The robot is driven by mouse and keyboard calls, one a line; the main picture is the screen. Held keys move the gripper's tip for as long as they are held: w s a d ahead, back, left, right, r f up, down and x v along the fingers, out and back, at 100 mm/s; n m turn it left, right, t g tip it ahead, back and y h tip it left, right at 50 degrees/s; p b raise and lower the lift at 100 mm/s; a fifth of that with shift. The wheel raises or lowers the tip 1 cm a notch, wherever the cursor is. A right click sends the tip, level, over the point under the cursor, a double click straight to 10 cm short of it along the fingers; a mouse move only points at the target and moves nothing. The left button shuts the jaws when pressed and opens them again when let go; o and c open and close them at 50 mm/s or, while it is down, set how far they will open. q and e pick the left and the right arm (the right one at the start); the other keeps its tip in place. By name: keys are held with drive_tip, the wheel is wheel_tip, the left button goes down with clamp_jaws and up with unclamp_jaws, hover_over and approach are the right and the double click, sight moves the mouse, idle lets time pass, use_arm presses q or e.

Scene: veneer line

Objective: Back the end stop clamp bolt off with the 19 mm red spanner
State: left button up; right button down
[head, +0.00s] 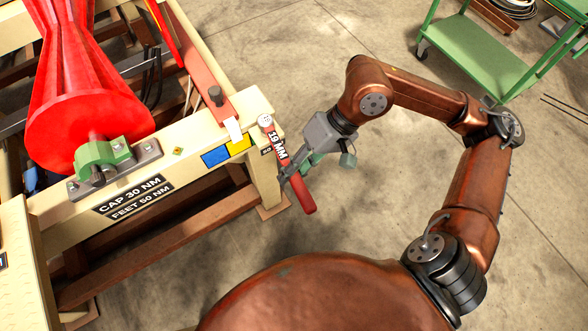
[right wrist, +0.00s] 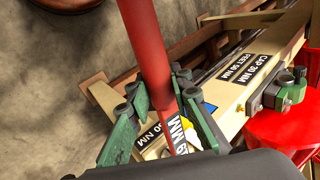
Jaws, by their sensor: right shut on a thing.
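The red spanner (head: 303,196) has a "19 MM" label and slants down and to the right beside the beam's right end in the head view. My right gripper (head: 285,175) is shut on it around the middle. In the right wrist view, the red handle (right wrist: 147,45) runs between the green fingers of my right gripper (right wrist: 166,96). The spanner's upper end is close to the beam corner; I cannot tell whether it touches. A dark bolt (head: 216,96) stands on the red bar (head: 199,70), up and left of the spanner. My left gripper is not in view.
The cream beam (head: 180,153) carries torque labels, blue and yellow patches and a green bearing block (head: 101,155). A large red roller (head: 85,95) is at the left. A green cart (head: 478,52) stands at the back right. Open concrete floor lies between.

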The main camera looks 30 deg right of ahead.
drive_tip(key=shift+r+p, duration=0.3)
drive_tip(key=shift+r, duration=0.75)
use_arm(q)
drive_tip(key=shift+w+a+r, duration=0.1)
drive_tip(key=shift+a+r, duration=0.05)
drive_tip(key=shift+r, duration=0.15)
use_arm(e)
drive_tip(key=shift+a, duration=0.25)
use_arm(q)
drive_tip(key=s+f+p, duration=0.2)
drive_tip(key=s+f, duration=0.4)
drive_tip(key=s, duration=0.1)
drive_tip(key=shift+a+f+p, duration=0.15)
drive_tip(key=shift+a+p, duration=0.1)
drive_tip(key=shift+p, duration=0.15)
use_arm(e)
drive_tip(key=w+a+m+t+h, duration=0.2)
drive_tip(key=w+a+m+t, duration=0.2)
drive_tip(key=a+m, duration=0.3)
drive_tip(key=shift+w+a+m, duration=0.15)
drive_tip(key=shift+a+m, duration=0.25)
drive_tip(key=shift+a, duration=0.65)
